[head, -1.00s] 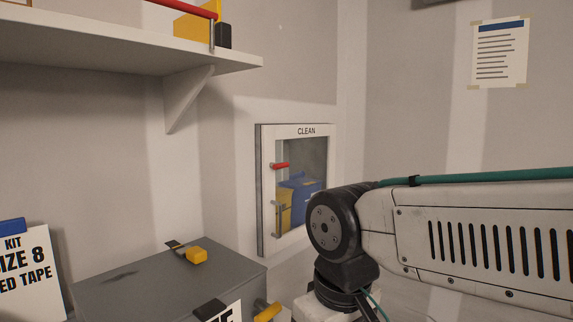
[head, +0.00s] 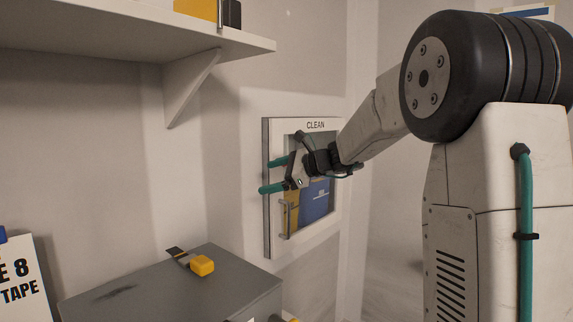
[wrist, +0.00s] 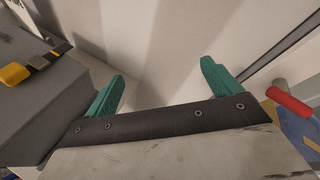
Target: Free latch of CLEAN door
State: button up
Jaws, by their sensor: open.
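The CLEAN door (head: 300,248) is a white-framed glass panel on the wall in the head view, and it looks closed. A metal pull handle (head: 285,220) stands at its left side. My gripper (head: 267,175) is open and empty in front of the door's left edge, its teal fingers pointing left. The red latch handle (wrist: 288,103) shows at the right edge of the wrist view, outside and to the right of my open gripper (wrist: 163,68). In the head view the latch is hidden behind my gripper. Blue and yellow boxes (head: 316,203) show through the glass.
The wall between shelf and case is clear.

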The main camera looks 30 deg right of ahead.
jog(key=w+d+m+t+h, duration=0.25)
jog(key=w+d+m, duration=0.25)
jog(key=d, duration=0.4)
jog(key=w+d+m+t+h, duration=0.1)
jog(key=w+d+m+t, duration=0.35)
jog(key=d, duration=0.45)
jog(key=shift+g+y, duration=0.25)
jog(key=shift+g, duration=0.25)
jog(key=x, duration=0.6)
jog(key=shift+w+a+f, duration=0.1)
jog(key=shift+w+f, duration=0.15)
jog(key=shift+w, duration=0.15)
jog(key=shift+w+a, duration=0.1)
jog(key=shift+w, duration=0.3)
jog(key=c, duration=1)
